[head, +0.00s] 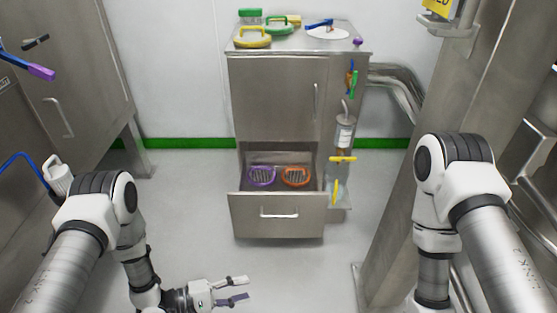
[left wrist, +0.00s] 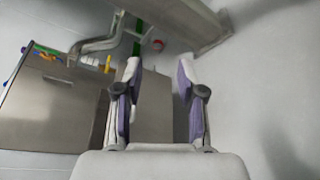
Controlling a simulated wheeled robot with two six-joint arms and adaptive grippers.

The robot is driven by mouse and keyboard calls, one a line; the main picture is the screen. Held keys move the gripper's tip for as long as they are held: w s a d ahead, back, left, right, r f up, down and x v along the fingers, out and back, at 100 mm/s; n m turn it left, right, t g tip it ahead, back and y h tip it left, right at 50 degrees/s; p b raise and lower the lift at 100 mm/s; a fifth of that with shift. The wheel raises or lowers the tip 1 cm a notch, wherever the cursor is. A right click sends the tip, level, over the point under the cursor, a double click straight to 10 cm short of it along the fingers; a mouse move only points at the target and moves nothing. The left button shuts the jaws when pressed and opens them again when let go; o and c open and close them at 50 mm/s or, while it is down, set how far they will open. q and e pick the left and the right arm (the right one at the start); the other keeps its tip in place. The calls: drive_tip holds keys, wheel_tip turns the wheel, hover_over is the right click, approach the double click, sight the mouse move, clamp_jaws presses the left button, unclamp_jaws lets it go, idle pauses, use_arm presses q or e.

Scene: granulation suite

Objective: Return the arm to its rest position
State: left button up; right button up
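My left gripper (head: 234,290) is at the bottom of the head view, left of centre, with its fingers pointing right. It is over the floor, in front of the cabinet and apart from it. The left wrist view shows its two fingers (left wrist: 158,95) spread with nothing between them. My left arm (head: 140,265) reaches down and then bends to the right. My right arm (head: 450,205) hangs down at the right of the head view. Its gripper is below the frame.
A steel cabinet (head: 278,100) stands ahead with its lower drawer (head: 250,220) pulled out; a purple item (head: 262,176) and an orange item (head: 295,176) lie inside. Coloured tools lie on top. A steel column (head: 400,190) is at right. Grey floor (head: 190,200) is clear.

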use_arm(q)
drive_tip(key=s+a+r+t+y+p, duration=0.1)
drive_tip(key=a+r+y+p, duration=0.15)
drive_tip(key=r+p, duration=0.75)
drive_tip(key=a+r+t+y+p, duration=0.1)
drive_tip(key=r+y+p, duration=0.3)
drive_tip(key=r+p, duration=0.55)
drive_tip(key=s+a+m+g+y+p, duration=0.1)
drive_tip(key=s+a+m+g+y, duration=0.2)
drive_tip(key=s+a, duration=0.3)
drive_tip(key=s+a+r+m+g+y+p, duration=0.1)
drive_tip(key=s+a+m+g+y, duration=0.3)
drive_tip(key=s, duration=0.7)
drive_tip(key=shift+s+a+r+m+y+p, duration=0.15)
drive_tip(key=shift+a+r+m+y+p, duration=0.1)
drive_tip(key=shift+a+m+y+p, duration=0.6)
